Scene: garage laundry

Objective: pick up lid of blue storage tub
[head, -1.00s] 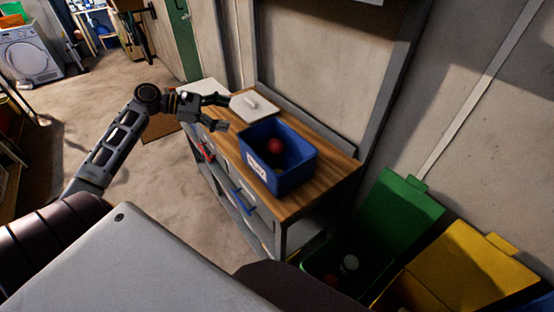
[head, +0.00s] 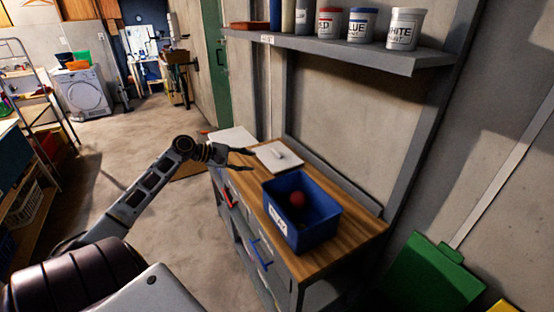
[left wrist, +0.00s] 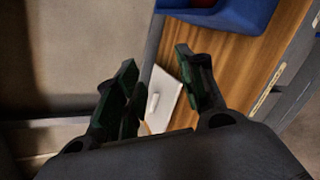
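A pale lid (head: 283,158) with a raised bar handle lies flat on the wooden bench top, beside the open blue storage tub (head: 318,229). The tub has a white label and holds a red ball (head: 297,199). My left gripper (head: 248,160) is open and empty, just left of the lid. In the left wrist view, my left gripper (left wrist: 155,60) has its fingers spread, with the lid (left wrist: 164,99) showing between and beyond them, partly hidden by the fingers. The tub (left wrist: 245,12) is at the top of that view. My right gripper is not in view.
The wooden bench (head: 345,248) stands against the wall, with a shelf (head: 350,47) of labelled cans above it. Another pale flat object (head: 233,139) lies at the bench's far end. A green bin (head: 428,272) stands at lower right. The floor left of the bench is clear.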

